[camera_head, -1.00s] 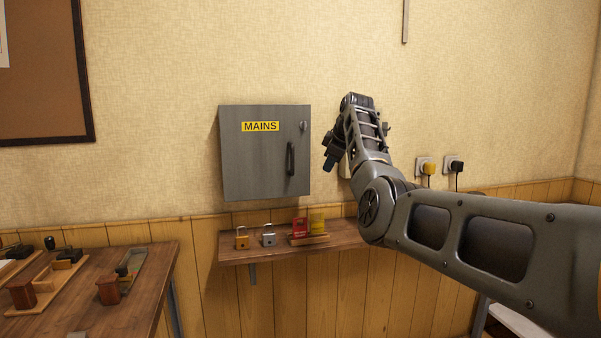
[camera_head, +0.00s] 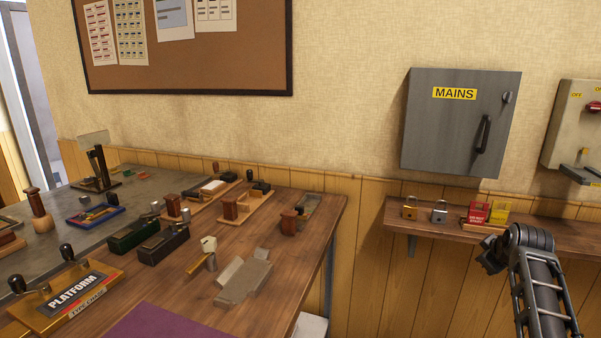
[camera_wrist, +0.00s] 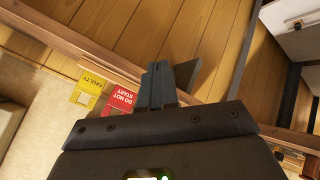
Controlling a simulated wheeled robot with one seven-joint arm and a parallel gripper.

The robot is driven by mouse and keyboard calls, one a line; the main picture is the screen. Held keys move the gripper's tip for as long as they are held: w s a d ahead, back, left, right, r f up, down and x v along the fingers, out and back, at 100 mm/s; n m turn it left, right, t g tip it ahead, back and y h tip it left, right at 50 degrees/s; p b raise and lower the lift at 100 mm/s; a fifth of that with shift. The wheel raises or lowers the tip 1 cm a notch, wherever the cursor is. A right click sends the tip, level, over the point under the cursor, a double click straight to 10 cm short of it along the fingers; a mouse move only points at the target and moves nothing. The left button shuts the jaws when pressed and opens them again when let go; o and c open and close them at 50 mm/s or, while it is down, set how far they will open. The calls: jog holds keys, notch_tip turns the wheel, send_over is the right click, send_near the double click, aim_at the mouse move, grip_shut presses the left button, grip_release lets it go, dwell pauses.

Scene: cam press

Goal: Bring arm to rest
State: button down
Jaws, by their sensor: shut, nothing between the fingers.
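My arm reaches in from the lower right of the head view. My gripper (camera_head: 490,262) is at the arm's end, in front of the small wall shelf (camera_head: 560,232) and just below the red and yellow tags as seen there. In the wrist view the two fingers (camera_wrist: 158,72) are together with nothing between them. I cannot tell the exact gap between the gripper and the shelf.
The shelf holds two padlocks (camera_head: 439,212), a red tag (camera_head: 477,213) and a yellow tag (camera_head: 498,211). A grey MAINS cabinet (camera_head: 458,125) hangs above, shut. A switch box (camera_head: 573,125) is at the right. A cluttered workbench (camera_head: 300,215) fills the left.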

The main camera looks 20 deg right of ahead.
jog(key=s+a+f+t, duration=0.2)
jog(key=s+a+f, duration=1.2)
jog(key=s+a, duration=0.3)
jog(key=s+a+r+t+y, duration=0.1)
jog(key=s+a+t, duration=0.1)
jog(key=s+a, duration=1.1)
jog(key=s+a+r+m+t+y, duration=0.1)
jog(key=s+a+r+y, duration=0.1)
jog(key=s+a+r, duration=0.3)
jog(key=s+a+r+m+t+y, duration=0.1)
jog(key=s+a+r, duration=0.5)
jog(key=s+r, duration=0.7)
jog(key=shift+s+r+t+y, duration=0.4)
jog(key=shift+s+t+y, duration=0.15)
jog(key=shift+s, duration=0.2)
jog(key=shift+d, duration=0.1)
